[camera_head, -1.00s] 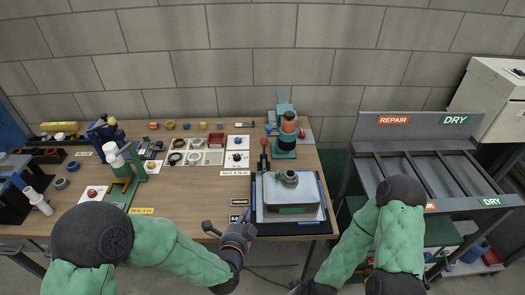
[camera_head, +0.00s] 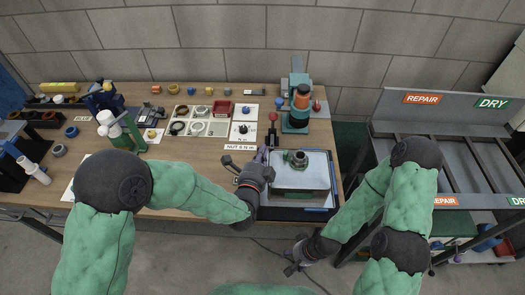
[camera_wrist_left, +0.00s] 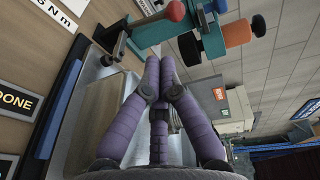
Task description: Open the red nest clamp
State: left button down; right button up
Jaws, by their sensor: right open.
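The red nest clamp (camera_head: 272,134) stands at the back left corner of the tray holding a grey block (camera_head: 300,178), its red-tipped handle upright. In the left wrist view a red knob (camera_wrist_left: 176,11), which looks like the clamp's handle end, sits above my fingertips. My left gripper (camera_head: 262,153) is just in front of the clamp, beside the block's left edge. In the left wrist view its purple fingers (camera_wrist_left: 159,60) come together at the tips, with nothing seen between them. My right gripper (camera_head: 290,268) is open, low in front of the table's edge.
A teal stand with an orange cylinder (camera_head: 302,97) is behind the clamp. A round metal fitting (camera_head: 298,159) sits on the block. A white parts board (camera_head: 213,118) lies to the left. A grey rack with REPAIR and DRY signs (camera_head: 455,102) stands right.

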pick_arm(q)
jog(key=b, duration=0.2)
send_near(272, 121)
jog(key=w+f, duration=0.2)
jog(key=w, duration=0.3)
jog(key=shift+w+d+r, duration=0.1)
jog(key=shift+w+d, duration=0.55)
jog(key=shift+w, duration=0.2)
